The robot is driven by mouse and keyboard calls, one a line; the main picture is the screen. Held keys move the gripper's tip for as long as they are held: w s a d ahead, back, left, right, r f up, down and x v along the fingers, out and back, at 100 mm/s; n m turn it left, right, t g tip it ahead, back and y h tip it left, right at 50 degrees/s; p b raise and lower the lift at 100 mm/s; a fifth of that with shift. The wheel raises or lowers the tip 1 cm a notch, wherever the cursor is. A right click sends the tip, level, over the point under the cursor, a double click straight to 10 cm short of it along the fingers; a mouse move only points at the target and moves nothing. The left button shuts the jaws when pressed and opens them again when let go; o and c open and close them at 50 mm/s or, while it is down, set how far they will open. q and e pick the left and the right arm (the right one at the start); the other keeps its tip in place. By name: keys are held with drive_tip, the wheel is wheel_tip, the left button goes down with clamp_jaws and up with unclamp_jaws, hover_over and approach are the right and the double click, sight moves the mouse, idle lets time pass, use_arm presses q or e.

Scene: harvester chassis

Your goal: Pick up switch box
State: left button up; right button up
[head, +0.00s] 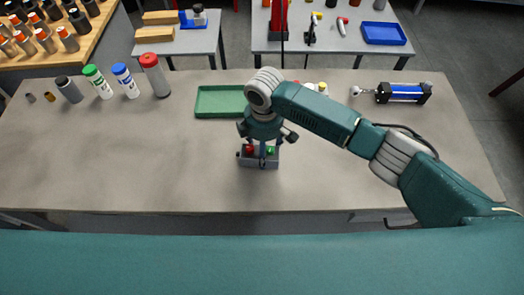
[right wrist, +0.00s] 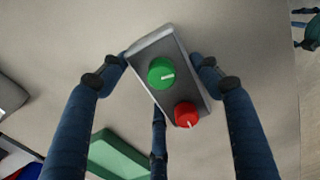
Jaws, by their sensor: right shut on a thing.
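The switch box (head: 258,160) is a small grey box with one red and one green knob. It is at the middle of the table in the head view, under my right gripper (head: 262,146). In the right wrist view the switch box (right wrist: 148,58) sits between the blue fingers of my right gripper (right wrist: 165,85), which are shut on its sides. I cannot tell whether the box touches the table. My left gripper is not in view.
A green tray (head: 208,101) lies just behind the gripper. Several bottles (head: 155,76) stand at the back left of the table (head: 120,165). A blue and black cylinder device (head: 402,93) lies at the back right. The front of the table is clear.

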wheel_tip(320, 180, up, 20)
drive_tip(key=b, duration=0.3)
drive_tip(key=shift+f+b, duration=1.05)
drive_tip(key=shift+f, duration=4.2)
drive_tip(key=shift+f+b, duration=0.85)
drive_tip(key=shift+f, duration=3)
drive_tip(key=shift+f, duration=0.85)
drive_tip(key=o, duration=1)
drive_tip(key=c, duration=1.1)
drive_tip(key=shift+o, duration=0.2)
